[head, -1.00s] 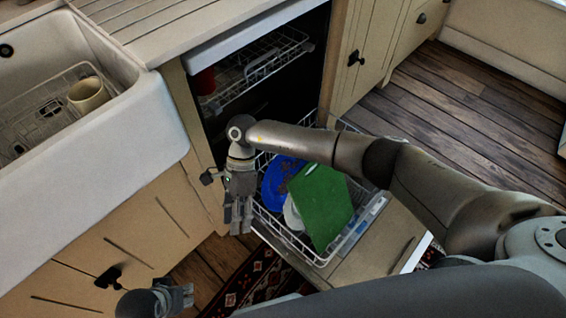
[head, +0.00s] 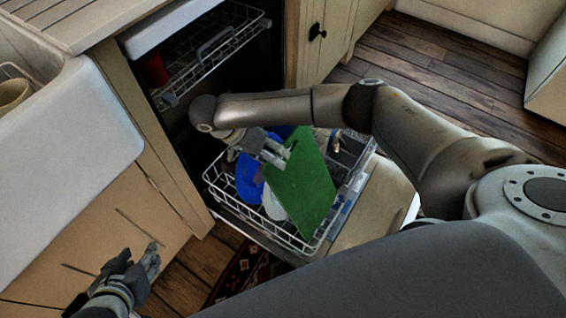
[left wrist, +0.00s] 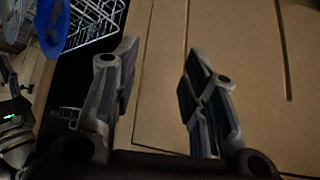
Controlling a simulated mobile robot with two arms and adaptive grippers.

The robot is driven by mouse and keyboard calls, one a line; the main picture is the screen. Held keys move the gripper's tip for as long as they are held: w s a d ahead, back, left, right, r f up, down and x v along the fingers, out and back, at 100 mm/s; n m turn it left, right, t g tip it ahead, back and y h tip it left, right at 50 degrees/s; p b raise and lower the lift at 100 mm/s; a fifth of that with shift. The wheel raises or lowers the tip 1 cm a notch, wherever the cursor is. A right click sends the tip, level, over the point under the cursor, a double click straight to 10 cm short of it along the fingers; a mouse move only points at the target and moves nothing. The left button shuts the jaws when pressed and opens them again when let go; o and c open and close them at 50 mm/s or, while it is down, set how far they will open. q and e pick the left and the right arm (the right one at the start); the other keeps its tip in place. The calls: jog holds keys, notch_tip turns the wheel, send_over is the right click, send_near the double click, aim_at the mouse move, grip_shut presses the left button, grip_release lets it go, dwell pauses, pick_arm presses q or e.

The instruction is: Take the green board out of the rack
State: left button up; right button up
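The green board (head: 303,190) stands tilted in the lower dishwasher rack (head: 218,185), which is pulled out. My right gripper (head: 284,158) is at the board's upper left edge, its two fingers apart. I cannot tell whether the edge lies between them. My left gripper (head: 150,262) is low in front of the cabinet, away from the rack. In the left wrist view its fingers (left wrist: 160,95) are wide apart with nothing between them.
A blue plate (head: 247,180) and a white plate (head: 272,205) stand beside the board. The upper rack (head: 215,50) holds a red cup (head: 155,70). The sink (head: 70,150) and cabinet are at the left. Wooden floor (head: 450,85) is free behind.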

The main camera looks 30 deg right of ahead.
jog(key=b+x, duration=0.1)
jog(key=x, duration=0.3)
jog(key=shift+f, duration=0.15)
pick_arm(q)
jog(key=w+d+r+t+h, duration=0.1)
jog(key=w+d+r+t, duration=0.1)
jog(key=w+r+t, duration=0.2)
jog(key=shift+w+r, duration=0.6)
jog(key=shift+w, duration=0.3)
pick_arm(e)
jog(key=shift+s+d+f, duration=0.1)
jog(key=shift+d+f, duration=0.15)
pick_arm(q)
jog(key=shift+d, duration=0.1)
pick_arm(e)
jog(key=shift+c, duration=0.4)
grip_shut()
pick_arm(q)
jog(key=shift+f, duration=0.1)
pick_arm(e)
jog(key=shift+r, duration=0.2)
